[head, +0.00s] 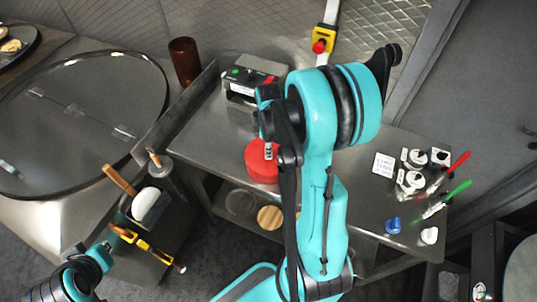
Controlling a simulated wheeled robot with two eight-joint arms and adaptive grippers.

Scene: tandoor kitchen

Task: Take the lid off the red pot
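A round red thing, which looks like the red pot (257,166), sits on the steel table left of my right arm. Its right side is hidden behind the arm, and I cannot make out where lid and pot meet. My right arm rises through the middle of the view. The dark end part of my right gripper (287,150) hangs over the pot's right edge. Its fingertips are not clear, and I cannot tell whether it touches the pot. My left gripper (88,268) is low at the left, well away from the pot, and its fingers are unclear.
A grey box (241,78) with coloured buttons stands behind the pot, beside a brown cup (185,62). White cups (412,180), red and green handled tools and a blue cap (393,225) lie at the right. A round dark tandoor top (85,110) fills the left.

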